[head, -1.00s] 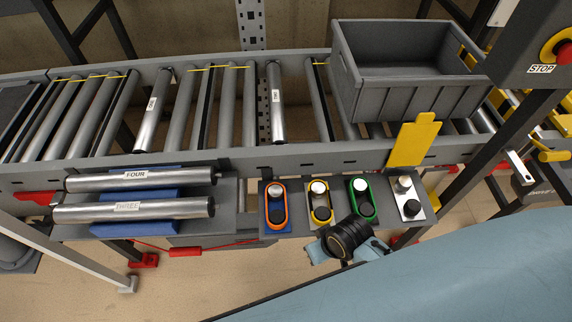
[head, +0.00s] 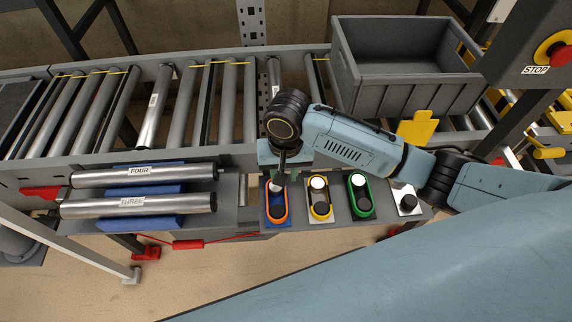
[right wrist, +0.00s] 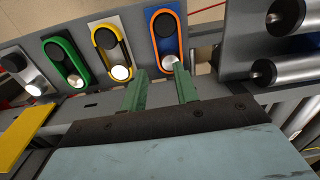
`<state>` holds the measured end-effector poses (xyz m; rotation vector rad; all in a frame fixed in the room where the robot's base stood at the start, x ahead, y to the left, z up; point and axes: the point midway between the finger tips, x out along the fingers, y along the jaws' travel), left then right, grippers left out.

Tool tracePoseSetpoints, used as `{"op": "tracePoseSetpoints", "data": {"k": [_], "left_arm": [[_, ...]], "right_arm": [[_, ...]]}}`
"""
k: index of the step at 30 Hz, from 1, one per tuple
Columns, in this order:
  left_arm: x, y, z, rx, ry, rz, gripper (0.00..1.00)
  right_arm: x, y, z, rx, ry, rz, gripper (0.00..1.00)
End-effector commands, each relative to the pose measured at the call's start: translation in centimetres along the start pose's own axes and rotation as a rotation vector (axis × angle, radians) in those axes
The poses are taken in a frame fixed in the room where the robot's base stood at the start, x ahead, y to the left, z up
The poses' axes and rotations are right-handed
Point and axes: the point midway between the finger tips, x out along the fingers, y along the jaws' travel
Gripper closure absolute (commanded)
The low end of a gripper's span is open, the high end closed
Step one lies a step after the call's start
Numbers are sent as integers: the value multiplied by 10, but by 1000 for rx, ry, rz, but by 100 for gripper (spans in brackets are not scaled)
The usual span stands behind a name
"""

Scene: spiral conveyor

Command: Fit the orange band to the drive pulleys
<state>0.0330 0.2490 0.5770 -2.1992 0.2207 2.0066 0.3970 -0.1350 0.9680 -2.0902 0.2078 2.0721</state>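The orange band (head: 287,205) is looped around two pulleys, one black and one pale-topped, on a blue plate (head: 268,217); it also shows in the right wrist view (right wrist: 155,40). My right gripper (head: 279,182) points down over the far end of this plate. In the right wrist view its green fingers (right wrist: 160,72) are apart, close to the pale pulley, with no band visible between them. At the right of the row, a white plate (head: 417,209) has bare pulleys without a band; in the right wrist view a black one and a pale one show (right wrist: 36,88). My left gripper is out of view.
Plates with a yellow band (head: 330,205) and a green band (head: 371,200) stand between the orange and white ones. Rollers (head: 140,205) lie on blue rests at left. A grey crate (head: 415,97) sits on the conveyor behind my right arm.

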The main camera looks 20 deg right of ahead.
Motion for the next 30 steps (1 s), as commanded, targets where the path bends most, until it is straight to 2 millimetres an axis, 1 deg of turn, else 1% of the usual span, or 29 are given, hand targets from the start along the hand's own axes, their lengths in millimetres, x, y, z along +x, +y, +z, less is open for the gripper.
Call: {"op": "tracePoseSetpoints", "data": {"k": [1, 4, 8, 11, 21, 27, 30], "left_arm": [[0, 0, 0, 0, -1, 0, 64], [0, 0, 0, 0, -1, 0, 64], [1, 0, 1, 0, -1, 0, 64], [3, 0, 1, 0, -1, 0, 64], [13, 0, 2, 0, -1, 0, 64], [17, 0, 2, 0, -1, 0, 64], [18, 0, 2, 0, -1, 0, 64]], "right_arm": [[-4, 3, -5, 17, 0, 18, 70], [-6, 6, -8, 42, -4, 36, 70], [5, 7, -8, 49, -8, 41, 70], [20, 8, -8, 48, -7, 41, 70], [88, 10, -8, 46, -6, 39, 70], [115, 11, -8, 47, -5, 39, 70], [122, 11, -8, 46, -4, 38, 70]]}}
